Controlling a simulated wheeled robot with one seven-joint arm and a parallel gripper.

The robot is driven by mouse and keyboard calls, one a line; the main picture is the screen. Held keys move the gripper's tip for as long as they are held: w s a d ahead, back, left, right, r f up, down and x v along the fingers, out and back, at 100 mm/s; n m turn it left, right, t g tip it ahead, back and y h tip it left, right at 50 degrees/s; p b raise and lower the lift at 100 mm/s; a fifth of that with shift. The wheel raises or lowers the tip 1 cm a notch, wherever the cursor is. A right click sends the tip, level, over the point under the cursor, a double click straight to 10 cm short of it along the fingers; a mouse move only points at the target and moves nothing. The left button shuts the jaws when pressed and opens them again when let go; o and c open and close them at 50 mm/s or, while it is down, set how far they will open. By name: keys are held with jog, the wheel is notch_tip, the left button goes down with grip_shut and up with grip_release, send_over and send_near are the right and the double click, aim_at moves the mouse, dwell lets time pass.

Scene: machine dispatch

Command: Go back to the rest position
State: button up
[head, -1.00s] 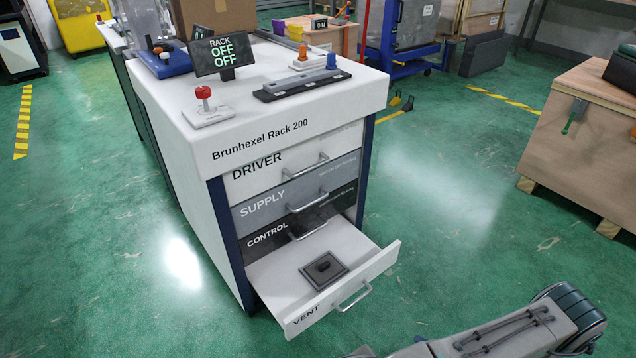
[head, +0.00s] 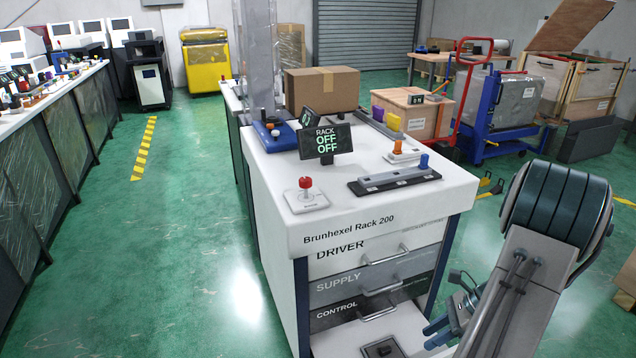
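My gripper (head: 438,334) shows low in the head view, partly hidden behind my own arm. It is beside the front of the rack, right of the drawers; its fingertips are too small and covered to tell whether they are apart. The Brunhexel Rack 200 (head: 277,232) stands in the middle. Its DRIVER (head: 345,258), SUPPLY (head: 345,288) and CONTROL (head: 340,312) drawers are shut. The bottom drawer (head: 340,344) is pulled out, with a dark switch plate (head: 382,347) in it; its front is below the picture.
On the rack top are a red button (head: 305,184), a grey bar (head: 395,180) and a cardboard box (head: 320,90). A blue cart (head: 490,125) and a wooden crate (head: 412,112) stand behind right. A long bench (head: 60,165) lines the left. The green floor between is clear.

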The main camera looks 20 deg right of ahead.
jog(key=w+a+r+n+g+h+p, duration=0.1)
jog(key=a+r+n+h+p, duration=0.15)
jog(key=a+r+n, duration=0.6)
jog(key=w+a+r+n+g+h+p, duration=0.15)
jog(key=a+r+n+p, duration=0.35)
jog(key=r, duration=0.6)
jog(key=s+a+r+n+t+h+p, duration=0.3)
jog(key=s+a+r+n+h+p, duration=0.1)
jog(key=a+r+n, duration=0.7)
notch_tip(320, 180, up, 2)
jog(key=shift+s+p, duration=0.75)
jog(key=shift+s, duration=0.3)
